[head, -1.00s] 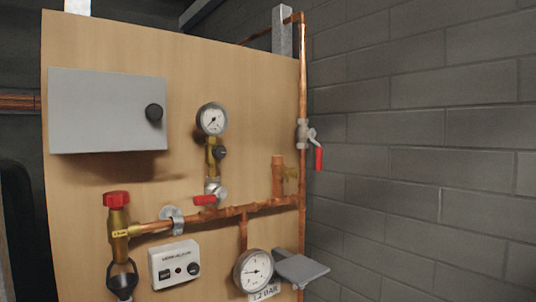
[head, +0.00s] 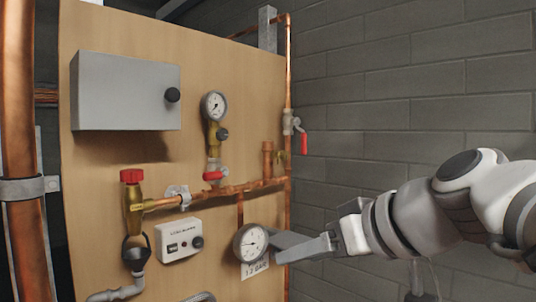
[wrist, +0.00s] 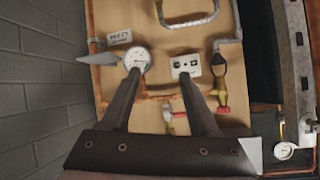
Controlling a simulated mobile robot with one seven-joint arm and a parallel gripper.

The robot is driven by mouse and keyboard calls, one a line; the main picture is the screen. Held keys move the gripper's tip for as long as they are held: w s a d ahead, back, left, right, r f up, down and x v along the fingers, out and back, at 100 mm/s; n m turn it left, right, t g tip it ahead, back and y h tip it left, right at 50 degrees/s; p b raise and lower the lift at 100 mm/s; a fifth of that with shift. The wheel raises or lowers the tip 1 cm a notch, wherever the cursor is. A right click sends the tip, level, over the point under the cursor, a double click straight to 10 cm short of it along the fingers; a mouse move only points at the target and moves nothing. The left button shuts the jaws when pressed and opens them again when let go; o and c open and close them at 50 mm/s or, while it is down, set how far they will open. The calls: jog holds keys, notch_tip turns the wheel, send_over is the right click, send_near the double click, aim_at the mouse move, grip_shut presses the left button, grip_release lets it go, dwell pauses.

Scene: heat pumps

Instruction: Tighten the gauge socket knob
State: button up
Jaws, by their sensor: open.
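A small round gauge (head: 214,105) with a white dial sits high on the wooden board, on a brass socket. A small black knob (head: 222,134) sticks out of the socket's right side. A valve with a red lever (head: 213,175) is below it. I cannot tell from these frames whether the knob is loose. In the wrist view the upper gauge and its knob are not visible, and my gripper covers that part. My gripper (wrist: 161,79) is open and empty. In the head view it is low on the right, near the lower gauge (head: 250,243), below and right of the knob.
A white control box (head: 180,240), a red-capped valve (head: 132,177), a grey cabinet (head: 125,92) and copper pipes (head: 288,80) are on the board. A block wall (head: 420,100) stands at the right.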

jog(key=w+a+r+n+t+y+b, duration=0.1)
jog(key=w+r+n+t+y+b, duration=0.3)
jog(key=r, duration=1.2)
jog(key=n+y+p, duration=0.1)
jog(key=y+p, duration=0.1)
jog(key=p, duration=0.6)
send_near(224, 135)
jog(key=shift+g, duration=0.4)
jog(key=x, duration=0.8)
jog(key=shift+w+r, duration=0.2)
jog(key=shift+r, duration=0.05)
grip_shut()
